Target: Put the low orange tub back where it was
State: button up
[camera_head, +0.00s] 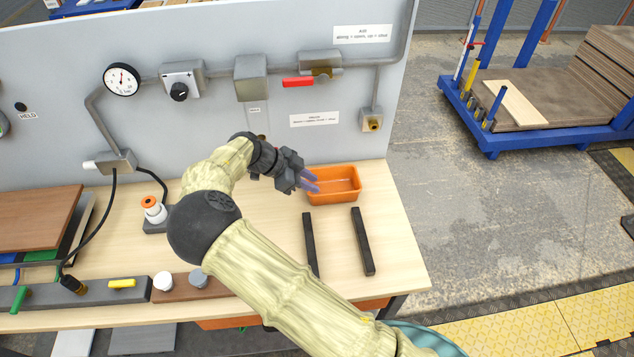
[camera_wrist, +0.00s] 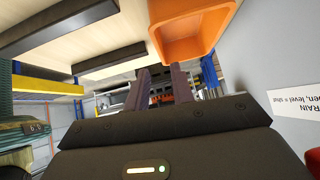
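The low orange tub (camera_head: 345,193) stands upright at the right back of the wooden bench, close to the grey panel. It looks empty. My gripper (camera_head: 312,181) is at the tub's left end, and its purple-grey fingers overlap that rim in the head view. In the wrist view the tub (camera_wrist: 190,48) is at the top, just beyond the fingertips (camera_wrist: 163,68). The two fingers are apart with a clear gap and nothing between them. I cannot tell whether a finger touches the tub.
Two black bars (camera_head: 363,241) lie on the bench (camera_head: 398,250) in front of the tub. The panel (camera_head: 240,120) behind carries a gauge, pipes and a red-handled valve (camera_head: 298,82).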

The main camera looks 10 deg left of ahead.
jog(key=s+d+r+n+g+y, duration=0.1)
jog(key=s+d+n+g+y, duration=0.1)
jog(key=d, duration=0.7)
jog(key=s+d+r+n+g+y, duration=0.1)
jog(key=d+n+g+y, duration=0.1)
jog(key=d, duration=0.6)
jog(key=s+d+r+n+t+y, duration=0.1)
jog(key=s+d+r+n, duration=0.3)
jog(key=s, duration=0.4)
jog(key=s+d+r+n+t+y, duration=0.2)
jog(key=s+d+r+n+y, duration=0.1)
jog(key=s+n, duration=0.4)
jog(key=shift+s+d+r+t, duration=0.3)
jog(key=shift+s+d+r, duration=0.35)
jog(key=shift+d, duration=0.5)
jog(key=shift+w, duration=0.1)
